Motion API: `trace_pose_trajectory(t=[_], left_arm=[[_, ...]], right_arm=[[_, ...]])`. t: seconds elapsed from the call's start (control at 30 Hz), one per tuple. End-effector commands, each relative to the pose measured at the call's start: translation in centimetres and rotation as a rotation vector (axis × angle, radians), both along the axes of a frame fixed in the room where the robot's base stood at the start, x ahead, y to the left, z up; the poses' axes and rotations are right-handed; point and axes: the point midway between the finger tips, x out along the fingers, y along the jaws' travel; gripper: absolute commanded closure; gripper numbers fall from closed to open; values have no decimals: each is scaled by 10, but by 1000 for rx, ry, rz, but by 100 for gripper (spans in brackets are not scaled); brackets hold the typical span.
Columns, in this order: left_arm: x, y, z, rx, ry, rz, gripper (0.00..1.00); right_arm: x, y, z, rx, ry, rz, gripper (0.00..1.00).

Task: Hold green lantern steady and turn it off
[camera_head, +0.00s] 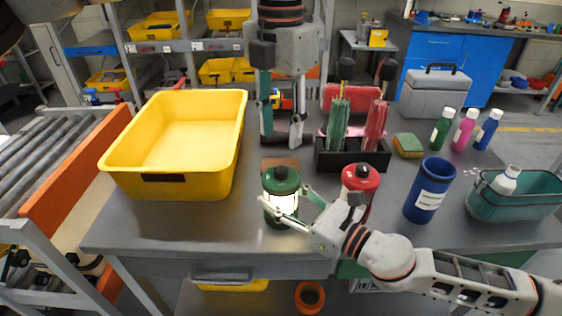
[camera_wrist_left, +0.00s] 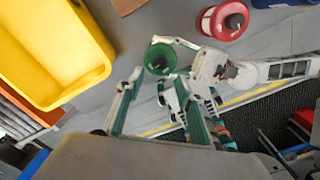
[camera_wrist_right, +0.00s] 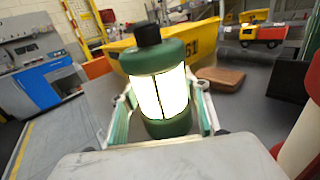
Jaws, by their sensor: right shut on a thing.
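The green lantern (camera_head: 281,181) stands upright near the table's front edge, with a black knob on top. Its middle glows bright white in the head and right wrist views (camera_wrist_right: 160,95). My right gripper (camera_head: 285,203) is shut on the lantern, with one finger on each side of its body. My left gripper (camera_head: 282,140) is open and empty, pointing down above and behind the lantern. In the left wrist view, the lantern's green top (camera_wrist_left: 160,60) shows near the left fingertips, with a gap between them.
A red lantern (camera_head: 360,178) stands just right, close to my right gripper. A yellow bin (camera_head: 171,187) is at left. A brown block (camera_head: 281,163) lies behind the green lantern. A black holder (camera_head: 352,161) with umbrellas and a blue cup (camera_head: 430,190) are at right.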

Motion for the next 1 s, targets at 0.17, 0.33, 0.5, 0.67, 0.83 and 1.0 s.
trace_pose_trajectory(t=[0.17,0.33,0.5,0.67,0.83,1.0], left_arm=[[-1,0,-37,-1,5,-3,63],[-1,0,-64,-1,5,-1,63],[-1,0,-80,-1,3,-1,63],[-1,0,-85,-2,1,0,63],[-1,0,-85,-2,1,-1,63],[-1,0,-85,-2,1,-1,94]], right_arm=[[0,0,0,0,0,1,84],[0,0,0,1,1,1,84],[0,0,0,1,1,1,84],[0,0,0,0,1,1,84],[0,0,0,0,1,1,84],[0,0,0,1,1,1,84]])
